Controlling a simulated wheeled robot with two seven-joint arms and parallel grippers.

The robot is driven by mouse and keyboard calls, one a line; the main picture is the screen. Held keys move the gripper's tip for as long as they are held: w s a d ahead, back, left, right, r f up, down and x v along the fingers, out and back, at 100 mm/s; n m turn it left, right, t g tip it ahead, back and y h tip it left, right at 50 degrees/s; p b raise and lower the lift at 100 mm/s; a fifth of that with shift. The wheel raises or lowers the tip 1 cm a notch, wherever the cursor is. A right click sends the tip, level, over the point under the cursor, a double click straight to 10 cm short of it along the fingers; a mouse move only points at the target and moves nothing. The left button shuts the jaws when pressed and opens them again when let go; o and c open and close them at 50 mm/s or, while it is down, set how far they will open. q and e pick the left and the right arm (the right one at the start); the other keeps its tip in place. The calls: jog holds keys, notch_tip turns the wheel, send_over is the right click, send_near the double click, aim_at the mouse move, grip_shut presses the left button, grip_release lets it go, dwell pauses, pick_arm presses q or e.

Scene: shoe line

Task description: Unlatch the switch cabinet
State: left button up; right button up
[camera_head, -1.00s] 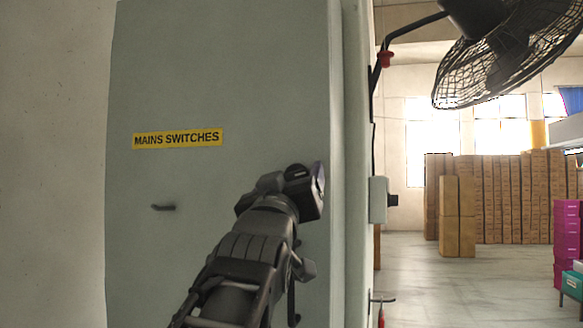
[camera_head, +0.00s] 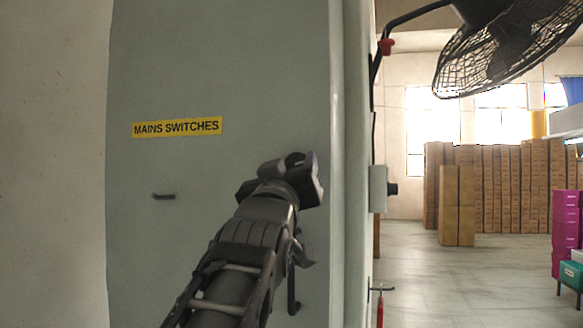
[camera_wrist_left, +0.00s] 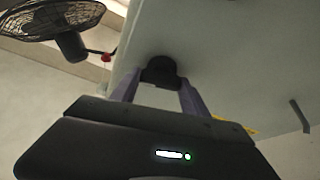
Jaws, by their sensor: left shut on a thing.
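The switch cabinet is a tall grey-green door (camera_head: 215,80) with a yellow "MAINS SWITCHES" label (camera_head: 177,127). My left gripper (camera_head: 308,180) is at the door's right side, below and right of the label. In the left wrist view its two fingers (camera_wrist_left: 158,92) are shut on a black latch knob (camera_wrist_left: 160,68) on the door. My right gripper is not in view.
A grey box (camera_head: 378,188) with a dark knob is on the cabinet's right side. A black fan (camera_head: 497,50) hangs at the upper right. Stacked brown cartons (camera_head: 490,185) stand far back, with open floor (camera_head: 430,275) before them.

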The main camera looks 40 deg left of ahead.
pick_arm(q)
jog(key=shift+c, duration=1)
jog(key=m+t+h+b, duration=0.1)
jog(key=m+h+b, duration=0.1)
jog(key=m, duration=0.2)
jog(key=shift+m, duration=0.3)
jog(key=o, duration=1.4)
jog(key=shift+s+f, duration=0.1)
